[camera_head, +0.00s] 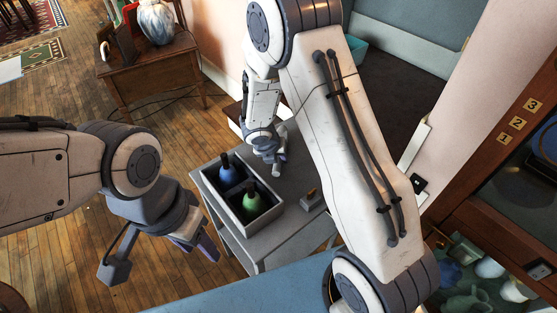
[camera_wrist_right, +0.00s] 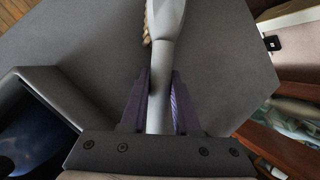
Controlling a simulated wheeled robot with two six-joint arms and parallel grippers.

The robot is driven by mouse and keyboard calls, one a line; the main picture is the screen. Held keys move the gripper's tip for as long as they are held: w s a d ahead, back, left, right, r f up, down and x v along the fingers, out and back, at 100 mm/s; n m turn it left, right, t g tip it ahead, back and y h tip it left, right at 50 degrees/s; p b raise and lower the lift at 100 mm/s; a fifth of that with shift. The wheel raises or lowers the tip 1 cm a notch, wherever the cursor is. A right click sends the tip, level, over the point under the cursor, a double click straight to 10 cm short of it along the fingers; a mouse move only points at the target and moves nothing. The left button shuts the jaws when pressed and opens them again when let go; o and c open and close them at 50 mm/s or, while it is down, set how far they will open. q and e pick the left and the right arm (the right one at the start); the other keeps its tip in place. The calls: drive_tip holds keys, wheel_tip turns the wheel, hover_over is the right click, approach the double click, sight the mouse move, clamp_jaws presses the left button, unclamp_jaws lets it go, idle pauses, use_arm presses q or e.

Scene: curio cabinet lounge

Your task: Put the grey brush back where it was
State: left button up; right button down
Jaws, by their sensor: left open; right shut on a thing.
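The grey brush (camera_wrist_right: 159,100) lies lengthwise between the purple fingers of my right gripper (camera_wrist_right: 161,76). They are shut on its handle, and some tan bristles show beside its far end. In the head view my right gripper (camera_head: 274,158) is over the grey side table (camera_head: 283,218), just behind and right of the two-compartment box (camera_head: 276,211). I cannot tell whether the brush touches the tabletop. My left gripper (camera_head: 203,245) is open and empty, left of the table.
The box holds a blue bottle (camera_head: 229,174) and a green bottle (camera_head: 251,203) in separate compartments. A small grey block with a yellowish part (camera_head: 311,199) sits right of the box. A cabinet with numbered plates (camera_head: 517,123) stands at the right.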

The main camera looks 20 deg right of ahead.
drive_tip(key=c, duration=1.1)
unclamp_jaws()
drive_tip(key=shift+f, duration=0.15)
drive_tip(key=o, duration=0.4)
drive_tip(key=shift+o, duration=0.2)
